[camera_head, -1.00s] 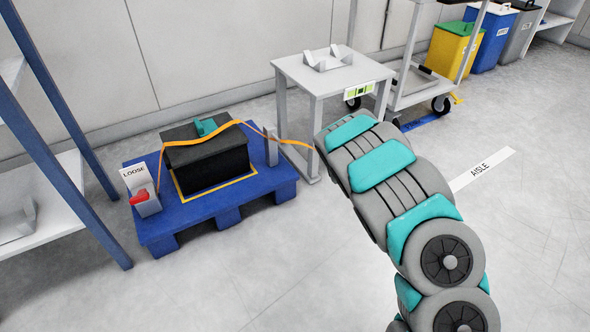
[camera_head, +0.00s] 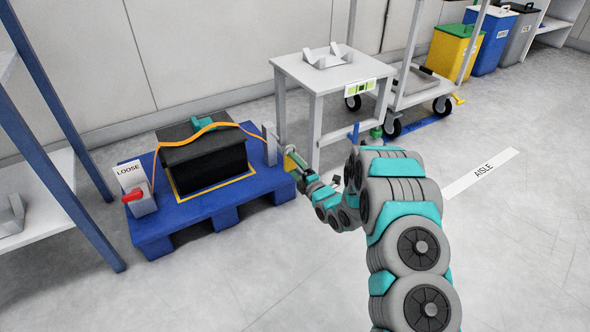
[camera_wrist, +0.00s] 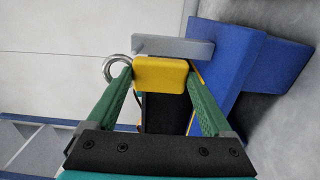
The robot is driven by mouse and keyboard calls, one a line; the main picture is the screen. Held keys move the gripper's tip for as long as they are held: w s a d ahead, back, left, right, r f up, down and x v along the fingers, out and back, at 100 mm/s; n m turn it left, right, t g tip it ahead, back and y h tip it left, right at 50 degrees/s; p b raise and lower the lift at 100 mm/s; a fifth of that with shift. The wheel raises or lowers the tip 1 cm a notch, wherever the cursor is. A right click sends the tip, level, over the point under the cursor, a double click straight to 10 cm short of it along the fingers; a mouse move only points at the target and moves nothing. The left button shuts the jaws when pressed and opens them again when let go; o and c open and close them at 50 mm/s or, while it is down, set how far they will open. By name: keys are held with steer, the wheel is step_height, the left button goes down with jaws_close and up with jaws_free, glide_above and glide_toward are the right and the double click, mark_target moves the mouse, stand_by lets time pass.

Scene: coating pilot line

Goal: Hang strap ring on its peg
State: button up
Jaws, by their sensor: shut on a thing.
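My gripper (camera_wrist: 160,78) has its green fingers shut on a yellow grip block (camera_wrist: 160,73). A silver ring (camera_wrist: 108,66) shows at the left of this block, beside the left fingertip. A grey post (camera_wrist: 172,48) lies just beyond the block in the wrist view; it stands upright at the pallet's right edge in the head view (camera_head: 269,145). The orange strap (camera_head: 208,128) runs from the red-handled holder (camera_head: 140,200) over the black box (camera_head: 205,165) towards the post.
The box stands on a blue pallet (camera_head: 225,202). A white table (camera_head: 330,72) stands close behind my gripper, with a wheeled cart (camera_head: 425,85) to its right. A blue-framed shelf (camera_head: 60,190) is at the left. The front floor is clear.

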steer(key=shift+f+x, duration=0.25)
steer(key=shift+x, duration=1.55)
steer(key=shift+f+x, duration=0.3)
steer(key=shift+x, duration=1.45)
steer(key=shift+f+x, duration=0.25)
steer(key=shift+x, duration=1.55)
steer(key=o, duration=1.3)
